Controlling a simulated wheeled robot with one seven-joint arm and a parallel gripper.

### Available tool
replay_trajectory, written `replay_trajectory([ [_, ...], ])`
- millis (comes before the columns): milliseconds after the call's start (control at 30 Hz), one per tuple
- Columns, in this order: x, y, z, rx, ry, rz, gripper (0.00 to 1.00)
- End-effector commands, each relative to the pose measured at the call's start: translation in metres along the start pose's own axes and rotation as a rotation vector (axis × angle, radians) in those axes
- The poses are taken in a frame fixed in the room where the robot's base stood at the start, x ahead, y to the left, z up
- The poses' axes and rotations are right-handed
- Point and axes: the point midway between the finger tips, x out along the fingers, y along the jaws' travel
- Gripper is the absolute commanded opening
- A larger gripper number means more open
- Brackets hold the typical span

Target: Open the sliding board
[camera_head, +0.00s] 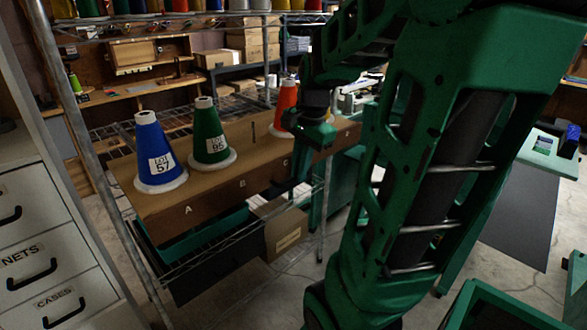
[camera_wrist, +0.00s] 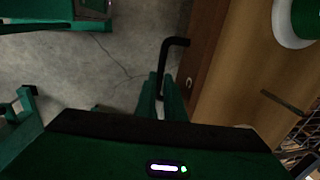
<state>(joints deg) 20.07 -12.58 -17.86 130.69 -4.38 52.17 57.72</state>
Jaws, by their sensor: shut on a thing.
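A black bent handle (camera_wrist: 166,56) stands out beside this face. My gripper (camera_wrist: 168,92) is shut on the handle's lower part, its two green fingers on either side. In the head view, my gripper (camera_head: 301,192) is in front of the board's right part. The handle is hidden there, and whether the board has slid is not clear.
A blue cone (camera_head: 147,145), a green cone (camera_head: 209,132) and a partly hidden red cone (camera_head: 286,98) stand on the board. A cardboard box (camera_head: 284,231) sits below. A drawer cabinet (camera_head: 45,230) is at left. Clear concrete floor (camera_head: 262,290) shows in front.

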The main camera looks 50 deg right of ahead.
Motion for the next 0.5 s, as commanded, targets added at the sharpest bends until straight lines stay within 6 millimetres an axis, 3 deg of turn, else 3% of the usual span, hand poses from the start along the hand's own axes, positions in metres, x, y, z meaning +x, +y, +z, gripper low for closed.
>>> replay_trajectory([
  [133, -0.0011, -0.0004, -0.0007, 0.001, 0.001, -0.002, 0.00],
  [167, -0.0011, -0.0004, -0.0006, 0.001, 0.001, -0.002, 0.16],
  [200, -0.0011, -0.0004, -0.0006, 0.001, 0.001, -0.002, 0.26],
  [233, -0.0011, -0.0004, -0.0005, 0.000, 0.001, -0.002, 0.28],
  [500, -0.0010, -0.0002, -0.0001, 0.000, 0.000, -0.001, 0.28],
])
